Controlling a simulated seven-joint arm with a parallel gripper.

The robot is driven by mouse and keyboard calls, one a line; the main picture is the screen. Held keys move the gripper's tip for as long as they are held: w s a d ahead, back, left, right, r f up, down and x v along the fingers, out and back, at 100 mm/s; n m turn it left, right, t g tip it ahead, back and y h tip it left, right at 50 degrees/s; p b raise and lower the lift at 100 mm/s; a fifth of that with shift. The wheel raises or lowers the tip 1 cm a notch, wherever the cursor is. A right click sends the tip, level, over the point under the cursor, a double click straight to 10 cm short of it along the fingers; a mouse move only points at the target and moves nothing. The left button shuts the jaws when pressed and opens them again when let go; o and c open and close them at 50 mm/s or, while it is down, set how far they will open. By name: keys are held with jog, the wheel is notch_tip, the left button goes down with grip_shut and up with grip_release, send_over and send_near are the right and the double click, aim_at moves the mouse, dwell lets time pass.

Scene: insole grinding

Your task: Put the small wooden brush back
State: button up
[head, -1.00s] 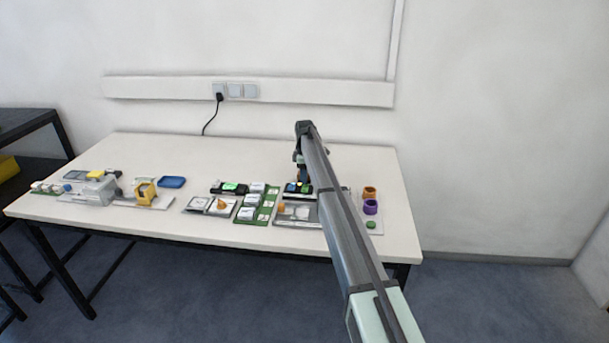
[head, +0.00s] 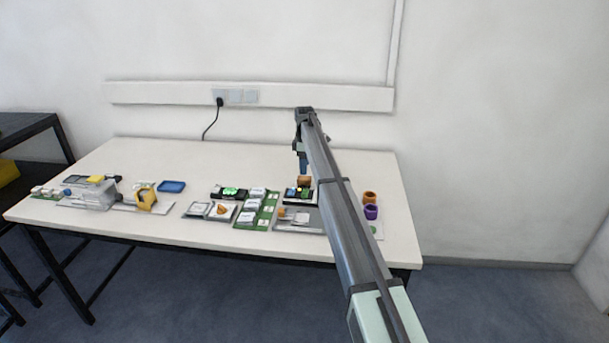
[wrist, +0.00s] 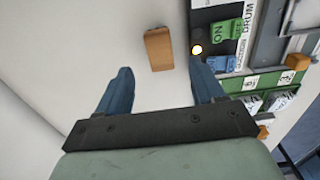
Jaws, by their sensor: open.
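A small brown wooden block, which looks like the brush (wrist: 159,48), rests on the white table. In the head view the brush (head: 304,181) shows just below my gripper, behind a black control box. My gripper (wrist: 162,82) is open and empty. In the wrist view its two blue fingers point toward the brush, which lies beyond the fingertips, between their lines and nearer the right finger. The brush is apart from both fingers. Any bristles are hidden. In the head view my gripper (head: 303,166) hangs above the table, and my arm covers part of the right side.
The black control box (wrist: 205,14) with a green ON label stands close right of the brush. A grey machine plate (head: 305,222) lies in front. Orange (head: 369,197) and purple (head: 371,212) cups stand at right. The table behind the brush is clear.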

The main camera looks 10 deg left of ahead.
aim_at(304, 178)
jog(key=shift+r, duration=2.5)
